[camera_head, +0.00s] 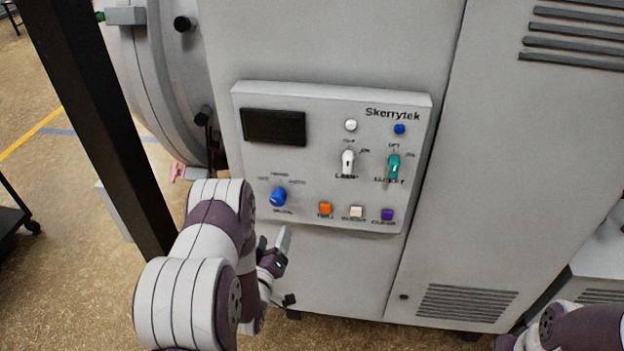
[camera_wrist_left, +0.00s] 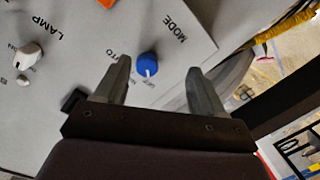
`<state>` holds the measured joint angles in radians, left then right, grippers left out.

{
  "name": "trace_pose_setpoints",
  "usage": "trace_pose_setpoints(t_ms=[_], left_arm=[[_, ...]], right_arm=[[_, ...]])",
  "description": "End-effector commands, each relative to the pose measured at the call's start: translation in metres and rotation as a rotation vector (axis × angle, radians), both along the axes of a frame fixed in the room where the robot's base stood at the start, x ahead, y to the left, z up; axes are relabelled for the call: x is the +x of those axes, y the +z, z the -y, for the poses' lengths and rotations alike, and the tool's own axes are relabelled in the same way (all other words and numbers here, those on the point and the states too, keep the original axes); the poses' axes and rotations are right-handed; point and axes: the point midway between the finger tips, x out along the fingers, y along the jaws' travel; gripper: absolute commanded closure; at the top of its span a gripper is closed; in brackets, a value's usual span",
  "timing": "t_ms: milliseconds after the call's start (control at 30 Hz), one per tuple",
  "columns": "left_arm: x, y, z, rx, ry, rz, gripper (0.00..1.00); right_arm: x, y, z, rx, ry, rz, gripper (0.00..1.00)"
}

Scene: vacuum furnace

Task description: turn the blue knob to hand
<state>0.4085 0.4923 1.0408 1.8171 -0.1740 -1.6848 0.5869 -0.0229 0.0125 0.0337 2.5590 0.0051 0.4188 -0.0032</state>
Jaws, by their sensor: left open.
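The blue knob (camera_head: 278,197) sits at the lower left of the grey Skerrytek control panel (camera_head: 334,95). Small labels surround it, too blurred to read in the head view. In the left wrist view the blue knob (camera_wrist_left: 147,63) shows between the fingertips, beyond them, with a white mark at its lower edge. The word MODE and part of another label are beside it. My left gripper (camera_head: 274,238) is open and empty, just below the knob and apart from it; its fingers (camera_wrist_left: 158,68) also show in the left wrist view. My right gripper is out of view.
On the panel are a dark display (camera_head: 273,127), a white lamp switch (camera_head: 348,162), a teal switch (camera_head: 393,167), and orange (camera_head: 325,208), cream (camera_head: 356,211) and purple (camera_head: 387,215) buttons. A black post (camera_head: 100,120) stands left of my left arm.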

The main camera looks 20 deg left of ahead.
Motion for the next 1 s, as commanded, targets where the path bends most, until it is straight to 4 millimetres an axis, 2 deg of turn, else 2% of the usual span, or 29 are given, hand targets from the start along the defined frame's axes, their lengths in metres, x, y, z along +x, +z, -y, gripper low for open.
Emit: trace_pose_setpoints(t_ms=[100,167,267,500,600,800,1000], left_arm=[[0.003,0.019,-0.001,-0.021,0.002,0.098,0.31],[0.01,0.021,-0.002,-0.032,0.003,0.107,0.31],[0.029,0.023,-0.006,-0.032,0.003,0.107,0.31],[0.091,0.022,-0.021,-0.031,0.003,0.104,0.31],[0.107,0.02,-0.025,-0.031,0.004,0.102,0.31],[0.123,0.018,-0.029,-0.031,0.004,0.102,0.31],[0.125,0.017,-0.03,-0.031,0.003,0.101,0.31]], right_arm=[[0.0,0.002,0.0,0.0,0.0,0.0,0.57],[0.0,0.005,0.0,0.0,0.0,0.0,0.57],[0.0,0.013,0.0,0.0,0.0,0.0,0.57],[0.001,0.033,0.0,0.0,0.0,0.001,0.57],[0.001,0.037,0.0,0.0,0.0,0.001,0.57],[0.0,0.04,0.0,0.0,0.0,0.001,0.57],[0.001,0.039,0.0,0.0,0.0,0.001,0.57]])
